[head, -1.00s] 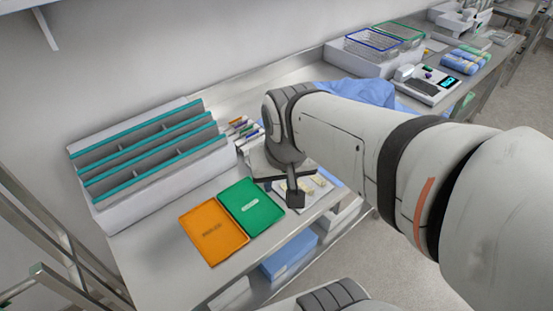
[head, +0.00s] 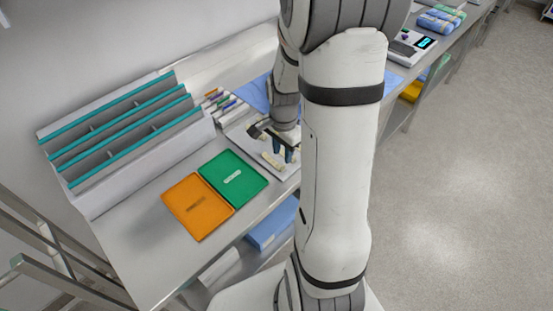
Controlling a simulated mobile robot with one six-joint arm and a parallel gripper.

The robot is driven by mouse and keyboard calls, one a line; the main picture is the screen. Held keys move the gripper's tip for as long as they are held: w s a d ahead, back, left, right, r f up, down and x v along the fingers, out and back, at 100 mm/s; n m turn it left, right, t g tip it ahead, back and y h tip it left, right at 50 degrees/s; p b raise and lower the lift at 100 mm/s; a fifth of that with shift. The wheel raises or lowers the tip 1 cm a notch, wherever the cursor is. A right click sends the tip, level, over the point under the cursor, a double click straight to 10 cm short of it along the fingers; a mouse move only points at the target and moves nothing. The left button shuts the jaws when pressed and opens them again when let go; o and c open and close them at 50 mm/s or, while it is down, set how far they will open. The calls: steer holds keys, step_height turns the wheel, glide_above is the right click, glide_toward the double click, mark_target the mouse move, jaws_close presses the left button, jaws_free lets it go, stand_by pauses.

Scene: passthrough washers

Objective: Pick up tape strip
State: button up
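A pale grey tray (head: 240,131) lies on the steel bench beyond the green folder. A small beige strip (head: 271,160), which looks like a tape strip, lies on the tray's near part. Another pale piece shows farther back on the tray, partly behind my gripper. My gripper (head: 283,153) points down over the tray, just right of the near strip. Its two dark fingers are apart, with nothing visible between them. I cannot tell how high the fingertips are above the tray. My arm hides the tray's right side.
A green folder (head: 240,187) and an orange folder (head: 190,222) lie flat on the bench (head: 133,243). A white rack with teal-edged slots (head: 135,152) stands at the back left. A device with a lit display (head: 409,46) is at the far right.

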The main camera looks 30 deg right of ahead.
mark_target(281, 171)
steer(key=shift+a+f+p, duration=0.15)
steer(key=shift+f+p, duration=0.45)
steer(key=shift+f, duration=2.1)
jaws_close()
